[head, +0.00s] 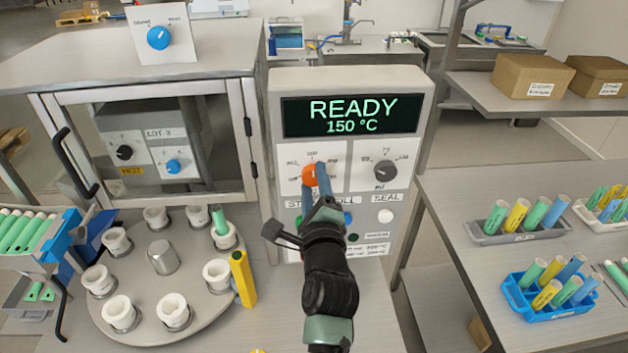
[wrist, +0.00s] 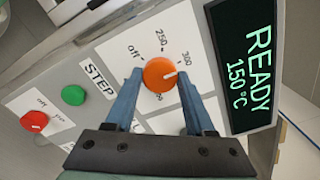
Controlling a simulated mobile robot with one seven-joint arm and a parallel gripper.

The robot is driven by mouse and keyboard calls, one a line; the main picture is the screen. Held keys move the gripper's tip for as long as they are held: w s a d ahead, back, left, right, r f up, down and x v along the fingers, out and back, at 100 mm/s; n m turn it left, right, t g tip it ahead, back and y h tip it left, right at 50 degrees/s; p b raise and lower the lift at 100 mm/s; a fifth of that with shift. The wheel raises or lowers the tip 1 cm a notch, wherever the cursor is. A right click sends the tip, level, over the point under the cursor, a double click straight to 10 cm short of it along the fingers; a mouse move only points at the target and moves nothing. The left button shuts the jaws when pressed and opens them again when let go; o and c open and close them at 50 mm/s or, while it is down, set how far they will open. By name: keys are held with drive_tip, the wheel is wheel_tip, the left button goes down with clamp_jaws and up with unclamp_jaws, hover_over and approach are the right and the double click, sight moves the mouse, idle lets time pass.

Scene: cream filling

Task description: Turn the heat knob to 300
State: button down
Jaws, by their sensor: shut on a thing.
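The orange heat knob (head: 310,175) sits on the white control panel below the display (head: 352,116), which reads READY and 150 °C. My gripper (head: 314,180) is at the knob, partly covering it. In the wrist view, the blue fingers of my gripper (wrist: 163,87) lie on either side of the orange knob (wrist: 159,74), shut on it. Its white pointer mark aims to the right in that view, close to the printed 300 (wrist: 186,58); I cannot tell if it lines up exactly. A finger hides part of the dial's right side.
A dark knob (head: 385,173) is right of the orange one. Below are a white button (head: 386,216) and a blue one (head: 348,218). The wrist view shows a green button (wrist: 73,95) and a red knob (wrist: 34,122). A round carousel with white cups (head: 155,217) stands left.

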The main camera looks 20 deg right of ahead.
idle(0.3)
drive_tip(key=shift+c, duration=1.2)
unclamp_jaws()
drive_tip(key=b+v, duration=0.4)
drive_tip(key=v, duration=0.9)
